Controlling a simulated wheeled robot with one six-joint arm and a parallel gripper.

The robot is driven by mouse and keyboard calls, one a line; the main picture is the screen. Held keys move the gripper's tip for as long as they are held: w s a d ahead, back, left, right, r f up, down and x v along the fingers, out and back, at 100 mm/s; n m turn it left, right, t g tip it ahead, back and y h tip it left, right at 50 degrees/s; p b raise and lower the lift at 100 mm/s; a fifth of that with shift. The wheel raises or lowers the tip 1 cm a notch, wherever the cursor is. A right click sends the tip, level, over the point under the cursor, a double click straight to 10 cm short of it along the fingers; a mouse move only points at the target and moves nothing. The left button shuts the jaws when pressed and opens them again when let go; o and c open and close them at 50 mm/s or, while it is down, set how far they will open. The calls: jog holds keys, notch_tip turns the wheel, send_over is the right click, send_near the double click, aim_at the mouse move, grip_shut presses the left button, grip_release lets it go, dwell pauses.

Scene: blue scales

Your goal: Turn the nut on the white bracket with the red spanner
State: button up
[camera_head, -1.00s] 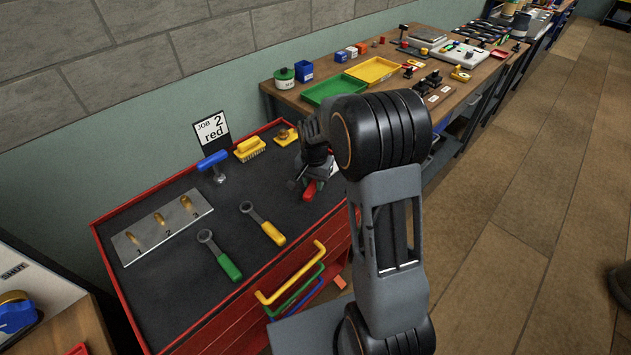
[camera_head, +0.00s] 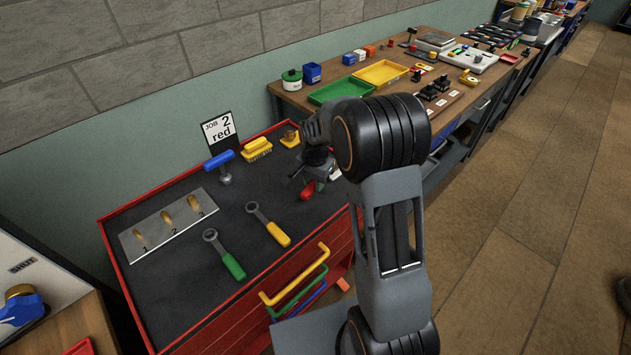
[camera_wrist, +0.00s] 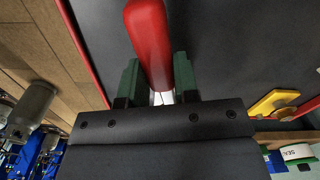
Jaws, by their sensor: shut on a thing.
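My gripper (camera_wrist: 156,82) is shut on the red spanner (camera_wrist: 148,35), with a dark green finger on each side of its handle. In the head view my gripper (camera_head: 318,173) is over the right part of the black cabinet top, and only a bit of the red handle (camera_head: 307,190) shows. The spanner's head is hidden, and I cannot tell its height above the top. A pale plate (camera_head: 155,238), probably the bracket, lies at the left with three brass nuts numbered 1, 2 and 3. Nut 2 (camera_head: 165,215) is in the middle. A card (camera_head: 219,132) reads "JOB 2 red".
A green spanner (camera_head: 225,255) and a yellow spanner (camera_head: 268,225) lie between the plate and my gripper. A red rim (camera_head: 115,270) edges the cabinet top.

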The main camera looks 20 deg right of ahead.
jog(key=shift+w, duration=0.1)
jog(key=shift+w+a+m, duration=0.5)
jog(key=shift+w+m, duration=0.15)
jog(key=shift+m, duration=0.15)
jog(key=shift+w, duration=0.1)
jog(key=shift+w+a+m, duration=0.15)
jog(key=shift+w+m, duration=0.15)
jog(key=shift+m, duration=0.2)
jog(key=shift+w+a+m, duration=0.2)
jog(key=shift+w+m, duration=0.2)
jog(key=shift+w, duration=0.1)
jog(key=shift+w+a+m+p, duration=0.25)
jog(key=shift+w+m+p, duration=0.1)
jog(key=shift+w+m, duration=0.45)
jog(key=shift+s, duration=0.1)
